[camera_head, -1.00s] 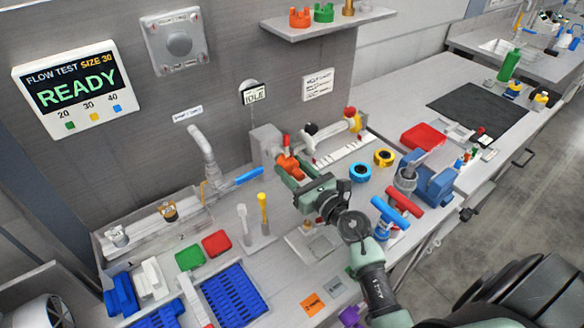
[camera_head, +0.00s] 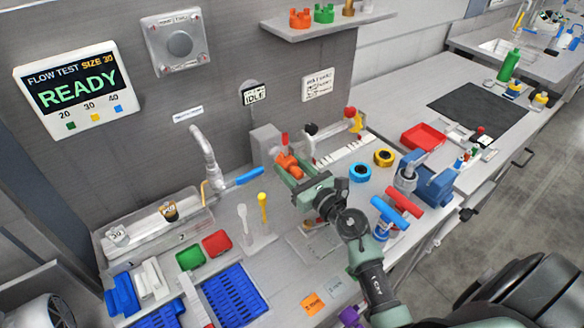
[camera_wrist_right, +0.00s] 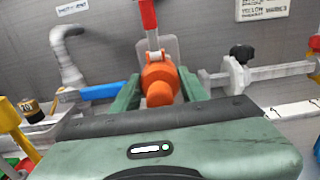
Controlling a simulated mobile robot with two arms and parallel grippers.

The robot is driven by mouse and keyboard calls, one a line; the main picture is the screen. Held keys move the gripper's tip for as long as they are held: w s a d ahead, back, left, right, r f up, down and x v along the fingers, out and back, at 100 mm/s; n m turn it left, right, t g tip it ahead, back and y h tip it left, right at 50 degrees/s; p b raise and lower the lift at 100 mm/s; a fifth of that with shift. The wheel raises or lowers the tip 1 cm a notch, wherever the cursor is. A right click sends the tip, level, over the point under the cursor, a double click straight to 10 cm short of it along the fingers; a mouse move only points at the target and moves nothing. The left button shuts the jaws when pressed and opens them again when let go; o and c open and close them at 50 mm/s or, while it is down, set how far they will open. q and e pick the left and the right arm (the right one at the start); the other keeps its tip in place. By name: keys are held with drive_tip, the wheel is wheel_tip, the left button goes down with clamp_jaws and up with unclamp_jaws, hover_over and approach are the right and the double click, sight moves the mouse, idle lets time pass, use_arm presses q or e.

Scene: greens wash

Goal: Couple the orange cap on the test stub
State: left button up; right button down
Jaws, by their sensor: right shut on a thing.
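The orange cap (camera_head: 288,163) is between the green fingers of my right gripper (camera_head: 292,172), which is shut on it. In the right wrist view the orange cap (camera_wrist_right: 160,82) sits between both fingers, in front of a grey fixture with a red lever (camera_wrist_right: 148,14). The same red lever (camera_head: 285,138) stands just behind the cap in the head view, by the grey block (camera_head: 265,143). The test stub is hidden behind the cap and fingers, so I cannot tell whether the cap touches it or is seated. My left gripper is not in view.
A clamp rail with a black knob (camera_head: 311,129) is right of the fixture. A tap with a blue lever (camera_head: 250,176) is at left. Blue and yellow rings (camera_head: 383,157) lie right of my gripper. The wall screen (camera_head: 70,88) reads READY, size 30.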

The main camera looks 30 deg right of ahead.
drive_tip(key=shift+w+a+r, duration=0.1)
drive_tip(key=shift+w+a, duration=0.1)
drive_tip(key=shift+w, duration=1.65)
drive_tip(key=c, duration=1.1)
unclamp_jaws()
drive_tip(key=o, duration=0.4)
drive_tip(key=shift+w, duration=0.15)
